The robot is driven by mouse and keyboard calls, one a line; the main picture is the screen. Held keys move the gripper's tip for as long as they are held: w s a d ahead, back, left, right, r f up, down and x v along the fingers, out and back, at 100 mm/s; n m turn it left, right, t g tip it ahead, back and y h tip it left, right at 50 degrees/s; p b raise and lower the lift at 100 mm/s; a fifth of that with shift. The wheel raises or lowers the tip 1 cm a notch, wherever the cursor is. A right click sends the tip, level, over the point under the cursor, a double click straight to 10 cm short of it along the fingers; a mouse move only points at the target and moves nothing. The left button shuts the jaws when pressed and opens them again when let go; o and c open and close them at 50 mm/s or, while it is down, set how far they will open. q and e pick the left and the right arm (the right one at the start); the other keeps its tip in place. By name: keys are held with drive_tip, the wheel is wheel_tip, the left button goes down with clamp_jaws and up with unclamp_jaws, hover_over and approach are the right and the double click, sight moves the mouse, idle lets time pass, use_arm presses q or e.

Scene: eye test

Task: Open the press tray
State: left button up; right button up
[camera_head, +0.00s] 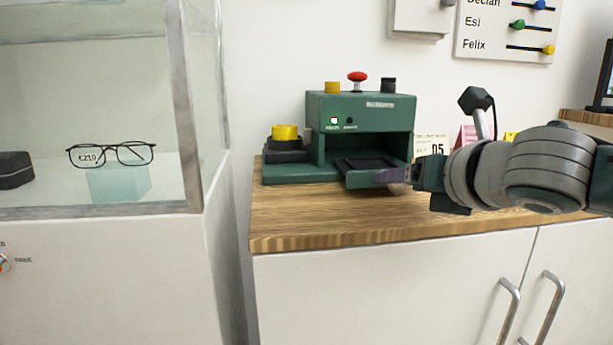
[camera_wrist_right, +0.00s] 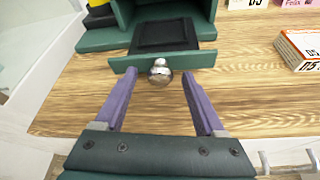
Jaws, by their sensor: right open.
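The green press (camera_head: 362,105) stands on the wooden counter. Its tray (camera_head: 360,180) is at the bottom front, with a dark recess behind a green front panel. In the right wrist view, the tray's front panel (camera_wrist_right: 190,60) carries a round silver knob (camera_wrist_right: 160,73). The panel appears a little forward of the press base. My right gripper (camera_head: 388,175) is at the panel, coming in from the right. In the wrist view, its purple fingers (camera_wrist_right: 159,76) are open, with the knob between and slightly beyond their tips. Contact cannot be seen. In the head view the knob is hidden. My left gripper is not in view.
A yellow button (camera_head: 285,131) on a dark block sits at the press's left. A red knob (camera_head: 357,76) tops the press. Cards (camera_head: 432,146) and a box (camera_wrist_right: 300,48) stand to the right. A glass case (camera_head: 184,100) is at left. The counter before the tray is clear.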

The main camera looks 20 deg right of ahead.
drive_tip(key=shift+s, duration=0.1)
drive_tip(key=p+v, duration=0.3)
drive_tip(key=v, duration=0.6)
drive_tip(key=shift+s, duration=0.35)
drive_tip(key=shift+a+r, duration=0.1)
drive_tip(key=shift+r, duration=0.05)
drive_tip(key=s+a+r+m+g+y+p, duration=0.1)
drive_tip(key=s+a+r+m+g+p, duration=0.45)
drive_tip(key=s+r+m+p, duration=0.8)
drive_tip(key=s+a+r+m+g+y+p, duration=0.1)
drive_tip(key=s+a+r+m+g+p, duration=0.55)
drive_tip(key=m+p, duration=1.2)
wheel_tip(320, 180, up, 36)
drive_tip(key=s+n+t+p, duration=0.1)
drive_tip(key=n+t+p, duration=0.1)
drive_tip(key=p, duration=3.5)
drive_tip(key=shift+s+f+p, duration=0.2)
drive_tip(key=shift+s+p, duration=0.05)
drive_tip(key=shift+p, duration=0.1)
